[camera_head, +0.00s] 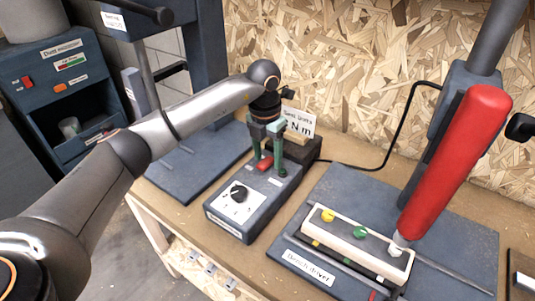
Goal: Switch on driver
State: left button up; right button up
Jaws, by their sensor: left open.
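A dark control box (262,200) sits on the bench in the middle, with a black knob (238,193) on a white dial and a red switch (264,163) near its far end. My left gripper (268,166) is open and points down over the red switch, with its green fingers on either side of it. I cannot tell whether it touches the switch. A red driver (455,160) hangs tilted on a stand at the right, above a plate labelled "Bench driver". My right gripper is not in view.
A white block with coloured pieces (357,243) lies under the driver. A card reading "N m" (299,122) stands behind the control box. A black cable (400,130) runs along the chipboard wall. A dust machine (66,85) stands at the left.

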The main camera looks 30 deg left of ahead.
aim_at(266, 162)
pick_arm(q)
notch_tip(266, 162, up, 12)
jog(key=shift+s+r+b, duration=0.25)
jog(key=shift+s+b, duration=0.1)
jog(key=shift+s, duration=0.05)
dwell(0.7)
